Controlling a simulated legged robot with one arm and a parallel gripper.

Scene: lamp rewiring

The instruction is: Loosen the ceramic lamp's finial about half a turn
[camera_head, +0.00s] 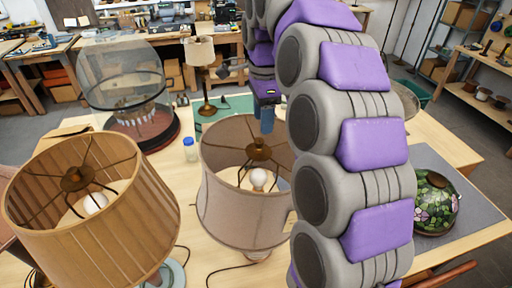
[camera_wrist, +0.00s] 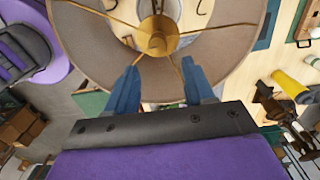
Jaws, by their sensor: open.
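A lamp with a taupe drum shade (camera_head: 235,215) stands in the middle of the table; its base is mostly hidden, so I cannot tell whether it is ceramic. Its dark brass finial and hub (camera_head: 259,148) sit at the centre of the shade's spokes, above a white bulb (camera_head: 258,178). My gripper (camera_head: 267,128) points down just above this hub. In the wrist view, the brass finial (camera_wrist: 156,42) lies just beyond the blue fingertips of my gripper (camera_wrist: 159,66). The fingers are apart with nothing between them.
A pleated tan lampshade (camera_head: 95,215) stands close on the left. A glass dome (camera_head: 120,75) and a small lamp (camera_head: 200,52) stand behind. A small jar (camera_head: 190,150) is left of the middle shade. A stained-glass shade (camera_head: 436,203) rests on a grey mat (camera_head: 478,212) at right.

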